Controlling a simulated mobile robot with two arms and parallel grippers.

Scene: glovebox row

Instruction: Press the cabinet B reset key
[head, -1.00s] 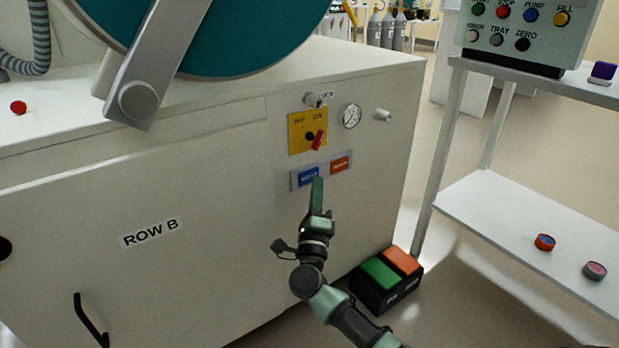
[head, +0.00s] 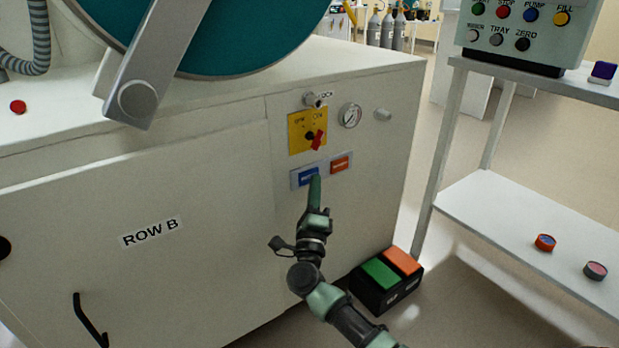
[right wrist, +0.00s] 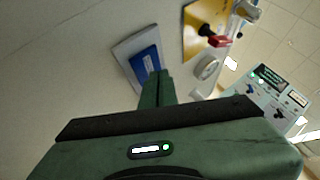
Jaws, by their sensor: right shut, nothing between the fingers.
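The cabinet front (head: 205,185) carries a ROW B label (head: 151,232). A small grey plate on it holds a blue key (head: 308,175) at left and an orange key (head: 340,164) at right. Their lettering is too small to read surely. My right gripper (head: 315,178) is shut and empty, its fingers pointing up at the blue key's lower right part. In the right wrist view the fingertips (right wrist: 158,76) overlap the lower edge of the blue key (right wrist: 145,62). I cannot tell whether they touch it. My left gripper is not in view.
Above the keys are a yellow panel (head: 307,130) with a red rotary switch, a key lock (head: 314,100) and a gauge (head: 350,115). A box with green and orange pads (head: 386,280) sits on the floor at right. A shelf rack (head: 540,235) stands further right.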

